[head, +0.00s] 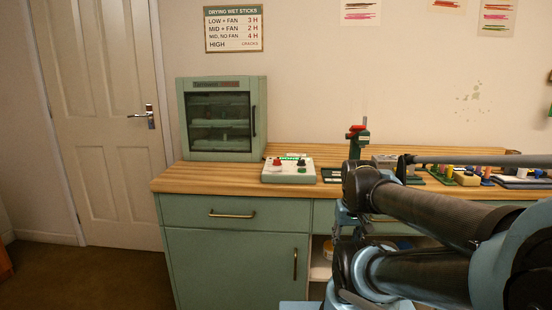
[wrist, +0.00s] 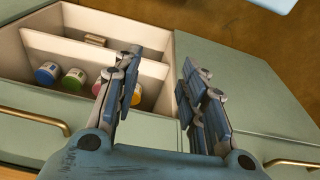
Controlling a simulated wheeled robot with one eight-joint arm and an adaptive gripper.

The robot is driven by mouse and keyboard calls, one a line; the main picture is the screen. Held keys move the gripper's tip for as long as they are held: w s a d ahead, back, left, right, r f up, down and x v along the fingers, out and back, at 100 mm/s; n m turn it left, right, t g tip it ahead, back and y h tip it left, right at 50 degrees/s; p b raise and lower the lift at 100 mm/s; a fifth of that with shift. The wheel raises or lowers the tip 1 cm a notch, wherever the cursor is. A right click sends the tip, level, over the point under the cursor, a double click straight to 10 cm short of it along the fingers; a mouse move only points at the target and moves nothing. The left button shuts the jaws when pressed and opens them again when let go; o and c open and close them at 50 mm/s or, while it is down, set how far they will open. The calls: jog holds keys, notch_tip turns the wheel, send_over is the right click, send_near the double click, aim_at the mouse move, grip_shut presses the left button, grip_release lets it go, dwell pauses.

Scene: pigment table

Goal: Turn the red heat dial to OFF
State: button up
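The red heat dial (head: 277,162) sits on the left part of a small pale control box (head: 288,177) on the wooden counter, in front of the green drying cabinet. The dial's pointer and labels are too small to read. My gripper (wrist: 158,75) shows in the wrist view, with its two fingers apart and nothing between them. It points at the green cupboard front and an open compartment, away from the dial. The head view shows my arm at the right; my fingers are hidden there.
The drying cabinet (head: 222,118) stands shut behind the box. A red-topped green tool (head: 357,139) and trays of coloured pigments (head: 468,175) are to the right. The open compartment (wrist: 75,60) holds several jars. Counter left of the box is bare. A drying-times sign (head: 233,30) hangs above.

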jog(key=w+a+r, duration=0.2)
jog(key=w+r, duration=0.4)
jog(key=r, duration=0.5)
notch_tip(320, 180, up, 23)
jog(key=g, duration=0.2)
send_over(277, 162)
jog(key=w, duration=0.2)
jog(key=shift+m, duration=0.3)
jog(key=f, duration=1.6)
jog(key=shift+s+f, duration=0.25)
jog(key=shift+f, duration=0.1)
grip_shut()
